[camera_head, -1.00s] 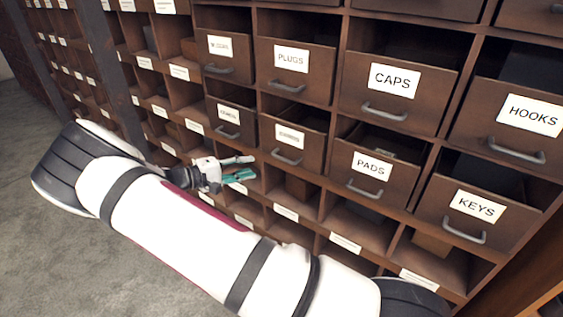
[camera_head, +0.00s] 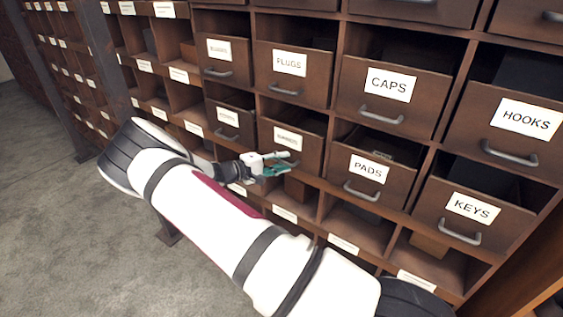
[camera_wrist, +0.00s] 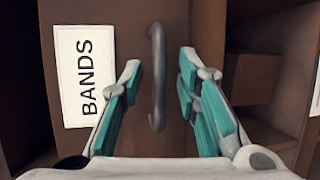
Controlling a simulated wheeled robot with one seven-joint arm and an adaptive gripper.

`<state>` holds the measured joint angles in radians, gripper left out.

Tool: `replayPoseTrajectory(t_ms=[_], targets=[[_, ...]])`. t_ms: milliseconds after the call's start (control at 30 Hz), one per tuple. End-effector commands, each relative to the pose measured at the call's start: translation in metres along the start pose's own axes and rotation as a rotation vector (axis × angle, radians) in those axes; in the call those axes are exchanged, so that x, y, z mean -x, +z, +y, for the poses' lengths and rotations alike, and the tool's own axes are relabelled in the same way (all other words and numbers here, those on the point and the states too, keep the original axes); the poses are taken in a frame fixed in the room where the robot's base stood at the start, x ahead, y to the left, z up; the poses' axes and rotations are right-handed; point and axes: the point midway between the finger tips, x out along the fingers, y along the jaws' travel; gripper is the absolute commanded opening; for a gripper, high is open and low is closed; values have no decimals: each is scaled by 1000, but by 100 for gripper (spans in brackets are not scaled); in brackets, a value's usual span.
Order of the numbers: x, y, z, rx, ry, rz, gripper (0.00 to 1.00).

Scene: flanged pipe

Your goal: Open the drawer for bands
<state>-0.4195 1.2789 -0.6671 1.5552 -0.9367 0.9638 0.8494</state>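The bands drawer (camera_wrist: 140,145) is a brown wooden front with a white BANDS label (camera_wrist: 84,75) and a grey bar handle (camera_wrist: 157,75), which runs upright in the wrist view. In the head view this drawer (camera_head: 290,140) is partly covered by my gripper (camera_head: 285,163), and its label is too blurred to read surely. My gripper (camera_wrist: 159,75) is open, with one teal-padded finger on each side of the handle and gaps between. Whether the fingertips reach around the bar in depth is hard to tell. The drawer looks closed.
The PLUGS drawer (camera_head: 290,78) is above, the PADS drawer (camera_head: 358,178) to the right. Below is an open compartment with a brown box (camera_head: 297,188); the box also shows in the wrist view (camera_wrist: 250,78). Grey floor (camera_head: 50,200) is free at left.

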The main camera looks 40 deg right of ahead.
Motion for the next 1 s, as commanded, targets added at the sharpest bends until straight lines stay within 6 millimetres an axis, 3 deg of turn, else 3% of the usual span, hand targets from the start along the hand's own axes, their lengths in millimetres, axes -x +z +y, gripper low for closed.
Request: replayPoseTrajectory(t_ms=[267, 400, 433, 767, 1000], targets=[[-2, 0, 0, 0, 0, 0, 30], [-2, 0, 0, 0, 0, 0, 3], [-2, 0, 0, 0, 0, 0, 0], [2, 2, 0, 1, 0, 0, 0], [37, 16, -7, 4, 0, 2, 0]])
